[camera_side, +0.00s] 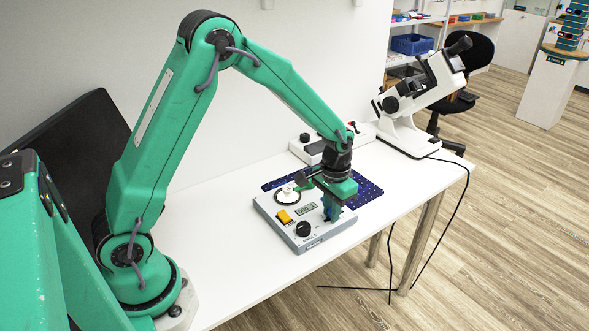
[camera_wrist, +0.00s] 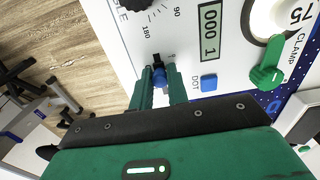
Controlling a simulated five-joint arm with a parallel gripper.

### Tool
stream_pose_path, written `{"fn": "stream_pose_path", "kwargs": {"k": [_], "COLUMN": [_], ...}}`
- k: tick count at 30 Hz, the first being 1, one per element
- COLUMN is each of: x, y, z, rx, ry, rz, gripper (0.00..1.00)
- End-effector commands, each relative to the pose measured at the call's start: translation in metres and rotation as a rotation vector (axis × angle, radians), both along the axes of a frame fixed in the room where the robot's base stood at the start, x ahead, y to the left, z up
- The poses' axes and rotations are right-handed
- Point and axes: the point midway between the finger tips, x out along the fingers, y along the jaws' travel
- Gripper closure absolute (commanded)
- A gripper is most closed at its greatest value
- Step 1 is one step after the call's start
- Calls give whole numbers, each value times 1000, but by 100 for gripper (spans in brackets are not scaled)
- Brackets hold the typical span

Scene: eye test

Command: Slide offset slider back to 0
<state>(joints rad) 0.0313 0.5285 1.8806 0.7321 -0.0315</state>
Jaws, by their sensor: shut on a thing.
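The white instrument box (camera_side: 268,211) lies on the white table. My gripper (camera_side: 333,212) points down at its right part. In the wrist view my two green fingers (camera_wrist: 157,80) are closed around a small blue slider knob (camera_wrist: 159,73), which sits at a short black slot (camera_wrist: 157,59) in the panel. A small mark stands beside the slot; I cannot read the scale there. The display (camera_wrist: 210,31) appears to read "000 1". In the side view the fingers hide most of the slider.
Near the slider are a blue button (camera_wrist: 209,82) marked DOT, a green clamp lever (camera_wrist: 267,76) and a black dial (camera_side: 303,229). A yellow button (camera_side: 285,216) is on the box. The table's front left is clear.

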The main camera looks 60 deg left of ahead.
Motion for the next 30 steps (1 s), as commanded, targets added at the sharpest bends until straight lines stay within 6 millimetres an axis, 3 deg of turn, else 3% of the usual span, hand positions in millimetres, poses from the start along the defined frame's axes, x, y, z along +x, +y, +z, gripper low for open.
{"fn": "stream_pose_path", "kwargs": {"k": [25,26,27,28,30], "x": [-15,-15,-15,-14,-14], "y": [1,1,1,1,0], "z": [-2,-2,-2,-2,-2], "rx": [0,0,0,0,0], "ry": [5,5,5,5,4], "rz": [1,1,1,1,1], "gripper": [100,78,70,64,63]}}
